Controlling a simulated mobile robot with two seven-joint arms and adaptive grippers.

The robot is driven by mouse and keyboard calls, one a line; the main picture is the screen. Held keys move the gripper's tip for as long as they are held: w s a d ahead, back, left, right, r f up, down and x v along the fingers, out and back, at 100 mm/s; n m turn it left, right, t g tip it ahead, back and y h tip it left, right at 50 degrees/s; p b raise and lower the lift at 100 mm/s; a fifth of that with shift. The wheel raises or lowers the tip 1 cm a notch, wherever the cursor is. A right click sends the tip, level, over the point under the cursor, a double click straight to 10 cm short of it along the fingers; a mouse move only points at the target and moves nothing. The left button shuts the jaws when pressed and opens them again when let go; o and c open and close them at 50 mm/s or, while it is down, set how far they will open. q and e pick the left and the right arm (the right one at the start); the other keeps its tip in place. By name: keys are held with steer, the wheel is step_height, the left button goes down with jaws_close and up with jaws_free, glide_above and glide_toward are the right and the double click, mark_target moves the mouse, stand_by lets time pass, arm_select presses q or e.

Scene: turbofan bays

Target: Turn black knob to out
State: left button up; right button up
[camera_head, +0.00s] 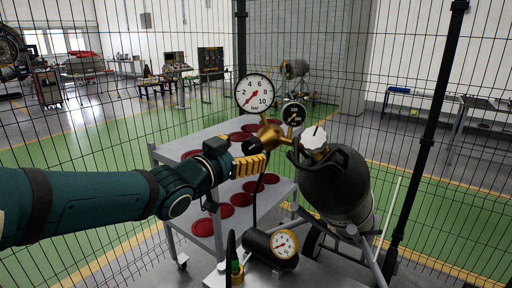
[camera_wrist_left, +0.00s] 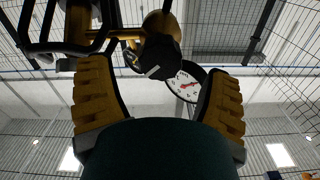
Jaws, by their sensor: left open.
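The black knob (camera_head: 252,146) sits on the left side of the brass regulator (camera_head: 268,137), below the large round gauge. In the left wrist view my left gripper's fingers (camera_wrist_left: 160,72) stand wide apart, with clear gaps to the knob. How far the knob reaches between them is hard to tell. My right gripper does not show.
A large gauge (camera_head: 254,93) and a smaller black gauge (camera_head: 293,114) rise from the regulator. A dark gas cylinder (camera_head: 341,181) with a white handwheel (camera_head: 314,139) stands tilted at right. A grey cart (camera_head: 283,190) with red round recesses lies behind. A lower gauge (camera_head: 284,243) is in front.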

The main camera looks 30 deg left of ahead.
mark_target(249, 148)
arm_select(q)
steer(key=shift+w+d, duration=0.2)
steer(key=shift+w, duration=2.4)
steer(key=shift+c, duration=0.3)
steer(key=c, duration=1.1)
